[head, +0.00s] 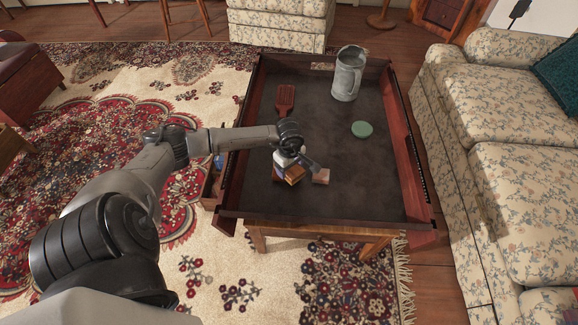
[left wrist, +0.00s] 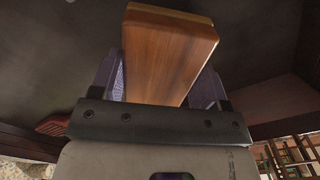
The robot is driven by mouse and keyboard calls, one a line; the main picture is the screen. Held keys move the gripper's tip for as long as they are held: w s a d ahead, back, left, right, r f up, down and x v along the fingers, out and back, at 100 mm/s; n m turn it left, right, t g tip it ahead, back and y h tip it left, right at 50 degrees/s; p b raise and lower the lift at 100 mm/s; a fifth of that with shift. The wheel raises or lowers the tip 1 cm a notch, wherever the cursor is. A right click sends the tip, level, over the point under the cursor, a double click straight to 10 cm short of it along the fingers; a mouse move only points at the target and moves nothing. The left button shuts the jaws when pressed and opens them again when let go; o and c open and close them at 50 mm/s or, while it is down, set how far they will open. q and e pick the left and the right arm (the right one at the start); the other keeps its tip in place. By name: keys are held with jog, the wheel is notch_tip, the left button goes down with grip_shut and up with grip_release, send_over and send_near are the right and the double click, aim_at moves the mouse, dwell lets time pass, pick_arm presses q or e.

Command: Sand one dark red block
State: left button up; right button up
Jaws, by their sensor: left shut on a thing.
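My left gripper (head: 290,160) is low over the dark tray-like table top, right of its left wall. It is shut on an orange-brown wooden block (head: 294,174). In the left wrist view this block (left wrist: 168,55) sits between the two purple-padded fingers, with a paler layer along its far edge. A darker reddish-brown patch shows just below and left of the held block in the head view; I cannot tell whether it is a separate block. A small pinkish-tan block (head: 321,176) lies just right of the gripper. My right gripper is not in view.
Raised reddish wooden walls (head: 404,150) edge the table. A floral sofa (head: 520,165) stands at right. The table's right front is clear.

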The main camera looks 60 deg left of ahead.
pick_arm(q)
jog(key=r, duration=0.1)
jog(key=s+r+p, duration=0.1)
jog(key=r, duration=0.2)
jog(key=shift+s+a+p, duration=0.15)
jog(key=shift+a+p, duration=0.25)
jog(key=shift+r, duration=0.3)
jog(key=shift+w+d+r+p, duration=0.1)
jog(key=shift+w+r+p, duration=0.05)
jog(key=shift+r+p, duration=0.45)
jog(key=shift+w+d+r+p, duration=0.1)
jog(key=shift+r+p, duration=0.4)
jog(key=shift+r, duration=0.05)
jog(key=shift+s+a+r+p, duration=0.1)
jog(key=shift+a+r+p, duration=0.05)
jog(key=shift+r+p, duration=0.4)
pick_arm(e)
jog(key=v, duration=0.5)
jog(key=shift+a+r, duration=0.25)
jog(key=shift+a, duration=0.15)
pick_arm(q)
jog(key=shift+r, duration=0.1)
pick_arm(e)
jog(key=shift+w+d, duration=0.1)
